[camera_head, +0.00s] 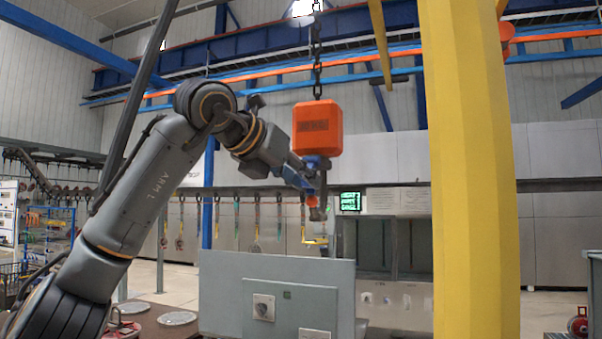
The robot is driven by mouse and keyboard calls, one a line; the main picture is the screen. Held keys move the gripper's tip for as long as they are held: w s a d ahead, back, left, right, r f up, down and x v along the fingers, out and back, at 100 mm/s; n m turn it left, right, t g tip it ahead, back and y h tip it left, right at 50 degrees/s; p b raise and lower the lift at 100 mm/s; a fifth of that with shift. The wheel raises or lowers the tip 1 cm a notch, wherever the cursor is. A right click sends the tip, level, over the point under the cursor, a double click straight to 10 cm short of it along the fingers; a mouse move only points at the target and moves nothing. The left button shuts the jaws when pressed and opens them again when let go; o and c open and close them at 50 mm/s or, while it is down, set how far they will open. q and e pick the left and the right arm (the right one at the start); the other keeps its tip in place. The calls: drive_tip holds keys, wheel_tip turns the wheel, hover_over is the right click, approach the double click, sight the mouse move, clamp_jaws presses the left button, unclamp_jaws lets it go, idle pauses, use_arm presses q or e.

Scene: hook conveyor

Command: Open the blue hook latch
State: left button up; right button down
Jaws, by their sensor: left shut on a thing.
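An orange hoist block (318,129) hangs from a dark chain in the upper middle of the head view. Blue hook parts (317,163) show just under it, with a small orange piece and a dark hook end below. My left arm reaches in from the left, and my left gripper (308,180) is at the blue hook latch, shut on it. The fingers are small and partly merge with the hook, so the exact grip is hard to see. Whether the latch is open or closed cannot be told. My right gripper is not in view.
A thick yellow post (468,180) stands close on the right. A grey panel box (280,295) stands below the hook. Several hanging straps and hooks line the back, with a green-lit screen (350,201). Open air surrounds the hoist block.

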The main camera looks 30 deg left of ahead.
use_arm(q)
drive_tip(key=p, duration=0.2)
drive_tip(key=r+g+p, duration=0.1)
drive_tip(key=p, duration=0.1)
drive_tip(key=shift+s+d+r+g, duration=0.15)
drive_tip(key=shift+s+r+g, duration=0.15)
drive_tip(key=shift+s, duration=0.1)
idle(0.4)
drive_tip(key=shift+s+r+n+g+p, duration=0.1)
drive_tip(key=shift+r+n+g+p, duration=0.3)
drive_tip(key=shift+p, duration=0.7)
drive_tip(key=shift+s+r+g+h+p, duration=0.25)
drive_tip(key=shift+r+g+p, duration=0.6)
drive_tip(key=shift+p, duration=1.25)
drive_tip(key=shift+f, duration=0.15)
